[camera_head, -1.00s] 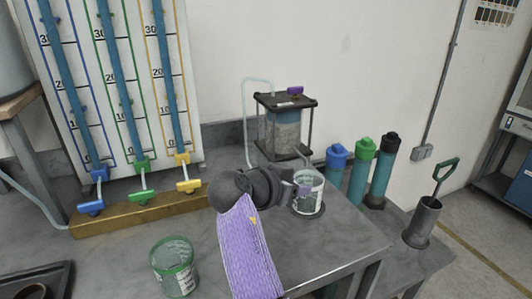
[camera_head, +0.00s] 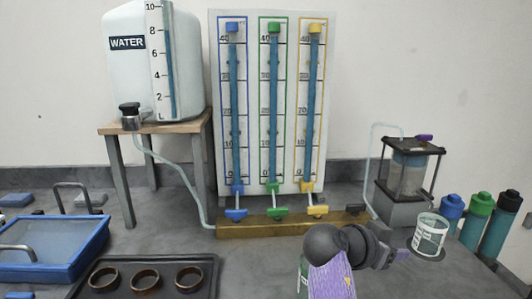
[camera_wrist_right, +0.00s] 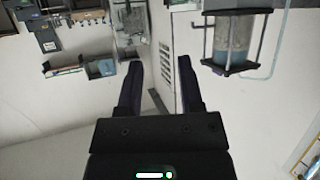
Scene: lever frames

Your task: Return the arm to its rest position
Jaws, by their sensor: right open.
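My right arm, in a purple sleeve, comes up from the bottom of the head view. Its gripper (camera_head: 398,255) points right, just left of a clear cup with a white label (camera_head: 430,238). In the right wrist view the two dark fingers (camera_wrist_right: 160,65) stand apart with nothing between them. I cannot tell from the head view how far the fingertips are from the cup. My left gripper is not in view.
A green-rimmed cup (camera_head: 303,279) is mostly hidden behind my right arm. The tube board (camera_head: 220,110) with valves stands behind, a framed cell (camera_head: 407,175) at the right, and blue, green and black-capped cylinders (camera_head: 474,222) beyond. A dark tray (camera_head: 212,270) with rings lies front left.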

